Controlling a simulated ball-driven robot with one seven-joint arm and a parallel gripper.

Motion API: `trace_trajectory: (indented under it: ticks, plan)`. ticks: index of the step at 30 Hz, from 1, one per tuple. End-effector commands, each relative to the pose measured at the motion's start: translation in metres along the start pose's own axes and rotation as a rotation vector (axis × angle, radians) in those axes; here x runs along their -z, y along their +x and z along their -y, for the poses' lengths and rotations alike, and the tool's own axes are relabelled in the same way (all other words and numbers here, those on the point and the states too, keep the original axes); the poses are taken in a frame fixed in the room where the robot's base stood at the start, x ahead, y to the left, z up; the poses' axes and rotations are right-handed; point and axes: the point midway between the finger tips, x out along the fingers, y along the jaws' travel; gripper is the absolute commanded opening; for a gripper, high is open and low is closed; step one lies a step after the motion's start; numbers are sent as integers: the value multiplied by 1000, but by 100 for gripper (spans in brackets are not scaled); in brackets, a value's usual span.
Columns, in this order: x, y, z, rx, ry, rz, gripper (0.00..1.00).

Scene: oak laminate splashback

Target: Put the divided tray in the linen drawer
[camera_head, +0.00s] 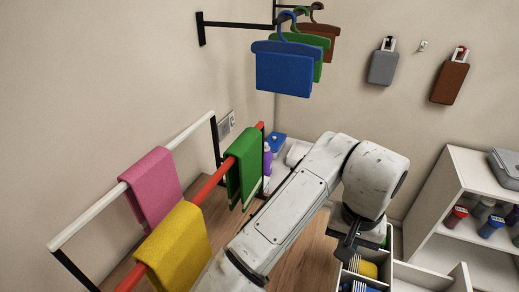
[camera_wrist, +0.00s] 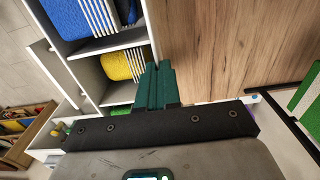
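The divided tray (camera_wrist: 152,32) is white, with compartments holding blue and yellow pieces and white slatted, fork-like pieces. It also shows in the head view (camera_head: 391,244), partly behind my gripper. My gripper (camera_wrist: 157,72) has green fingers close together at the tray's wall nearest the wooden surface, and they appear shut on that wall. In the head view my gripper (camera_head: 349,246) points down at the tray's left side. A white open-topped box (camera_head: 430,276) stands right of the tray; I cannot tell whether it is the linen drawer.
A wooden counter (camera_head: 318,250) lies left of the tray. A rack with pink (camera_head: 150,188), yellow (camera_head: 175,248) and green (camera_head: 244,165) cloths stands at left. White shelves (camera_head: 465,200) with jars stand at right.

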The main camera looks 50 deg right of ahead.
Motion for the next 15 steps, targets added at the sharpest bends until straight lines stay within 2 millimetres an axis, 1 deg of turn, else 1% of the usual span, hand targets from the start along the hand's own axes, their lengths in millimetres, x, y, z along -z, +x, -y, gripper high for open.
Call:
trace_trajectory:
  ticks: [1,6,9,15]
  plan:
    - [0,14,0,0,0,0,0]
    - [0,38,0,0,1,0,0]
    - [0,43,0,0,1,-1,0]
    - [0,41,0,0,1,-1,0]
